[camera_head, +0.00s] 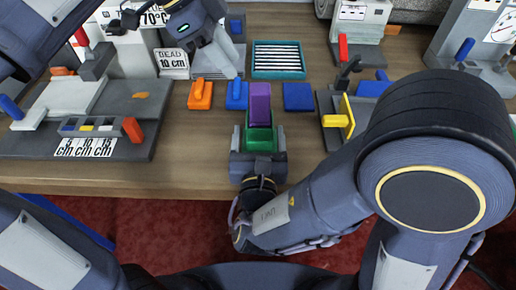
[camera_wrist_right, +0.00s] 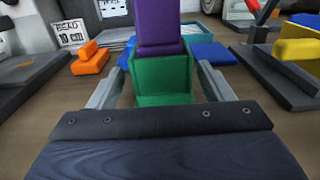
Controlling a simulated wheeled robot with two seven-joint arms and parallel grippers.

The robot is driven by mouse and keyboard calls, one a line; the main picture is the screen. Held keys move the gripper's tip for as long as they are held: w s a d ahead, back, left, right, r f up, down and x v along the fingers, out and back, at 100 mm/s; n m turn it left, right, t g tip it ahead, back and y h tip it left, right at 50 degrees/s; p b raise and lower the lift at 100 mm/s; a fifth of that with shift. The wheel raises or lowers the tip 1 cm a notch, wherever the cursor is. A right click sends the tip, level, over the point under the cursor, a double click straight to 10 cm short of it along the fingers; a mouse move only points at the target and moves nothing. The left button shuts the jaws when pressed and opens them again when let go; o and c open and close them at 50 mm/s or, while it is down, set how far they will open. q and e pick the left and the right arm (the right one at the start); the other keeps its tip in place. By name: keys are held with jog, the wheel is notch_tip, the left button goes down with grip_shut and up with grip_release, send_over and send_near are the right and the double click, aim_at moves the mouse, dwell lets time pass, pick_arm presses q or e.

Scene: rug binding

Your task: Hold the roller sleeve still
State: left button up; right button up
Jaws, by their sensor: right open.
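A purple upright block (camera_head: 260,103) stands in a green holder (camera_head: 261,138) near the table's front edge; I cannot tell for sure that it is the roller sleeve. Both also show in the right wrist view, the purple block (camera_wrist_right: 159,27) above the green holder (camera_wrist_right: 162,80). My right gripper (camera_head: 260,142) is open, with one finger on each side of the green holder; a gap shows beside it in the wrist view. My left gripper (camera_head: 220,66) is higher up, above and behind an orange block (camera_head: 201,95) and a blue block (camera_head: 237,95); its fingertips are hard to make out.
A teal tray with white strips (camera_head: 278,74) lies behind the purple block. A flat blue block (camera_head: 298,97) sits to its right, and a yellow piece (camera_head: 342,119) on a dark base is further right. A grey board (camera_head: 135,105) with coloured pieces fills the left.

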aim_at(259, 87)
jog(key=shift+w, duration=1.25)
jog(key=c, duration=1.1)
pick_arm(q)
jog(key=shift+o, duration=1.2)
jog(key=shift+d, duration=0.1)
jog(key=shift+o, duration=1.1)
jog(key=shift+d+y, duration=0.25)
jog(key=shift+y, duration=0.05)
jog(key=d+y, duration=0.1)
jog(key=d+r+y, duration=0.1)
jog(key=d+y, duration=0.1)
jog(key=d+r+y, duration=0.1)
jog(key=shift+w+d, duration=0.1)
jog(key=shift+d, duration=0.05)
jog(key=shift+d+r+y, duration=0.1)
jog(key=shift+d+y, duration=0.15)
jog(key=shift+y, duration=0.25)
jog(key=shift+d, duration=0.1)
notch_tip(259, 87, down, 12)
jog(key=shift+r, duration=0.1)
